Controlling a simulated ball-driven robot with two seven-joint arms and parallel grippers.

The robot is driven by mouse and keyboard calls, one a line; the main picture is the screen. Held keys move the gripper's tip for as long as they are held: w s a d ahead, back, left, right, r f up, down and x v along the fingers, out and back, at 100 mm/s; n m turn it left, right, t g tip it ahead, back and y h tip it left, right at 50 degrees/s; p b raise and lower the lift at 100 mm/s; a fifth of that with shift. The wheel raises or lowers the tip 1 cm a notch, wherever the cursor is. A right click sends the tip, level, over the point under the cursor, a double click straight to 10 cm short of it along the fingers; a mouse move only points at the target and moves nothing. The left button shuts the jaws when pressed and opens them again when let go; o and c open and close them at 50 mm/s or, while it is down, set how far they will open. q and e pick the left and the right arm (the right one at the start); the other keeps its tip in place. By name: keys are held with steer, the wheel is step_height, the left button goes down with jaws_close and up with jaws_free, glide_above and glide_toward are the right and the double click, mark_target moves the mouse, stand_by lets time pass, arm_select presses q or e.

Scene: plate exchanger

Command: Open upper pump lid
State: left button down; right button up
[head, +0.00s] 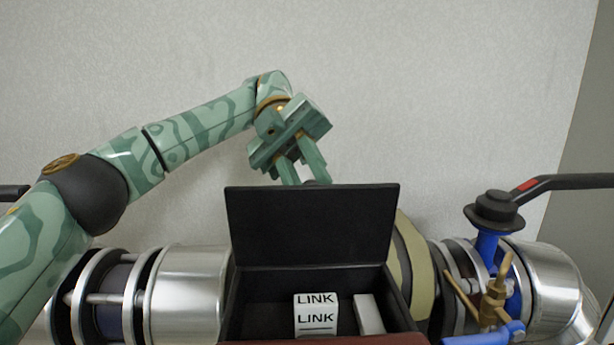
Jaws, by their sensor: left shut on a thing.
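My left gripper (304,176) comes from the upper left and points down just behind the top edge of an upright black panel (312,224). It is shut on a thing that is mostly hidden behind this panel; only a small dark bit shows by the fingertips. The panel stands at the back of an open black box (265,305). I cannot tell whether the panel is the pump lid or the box's own lid. No other pump lid shows clearly. My right gripper is not in view.
The box holds a white block marked LINK (316,313) and a pale block (369,314). A shiny metal pipe (192,292) runs behind it. At right, a blue valve has a black lever (570,182) and a brass fitting (494,300). The wall behind is bare.

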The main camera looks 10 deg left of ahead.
arm_select(q)
steer(key=shift+w+a+g+h, duration=0.15)
steer(key=shift+w+g+h, duration=0.15)
steer(key=shift+g, duration=0.1)
steer(key=c, duration=1.3)
jaws_free()
steer(key=shift+o, duration=0.2)
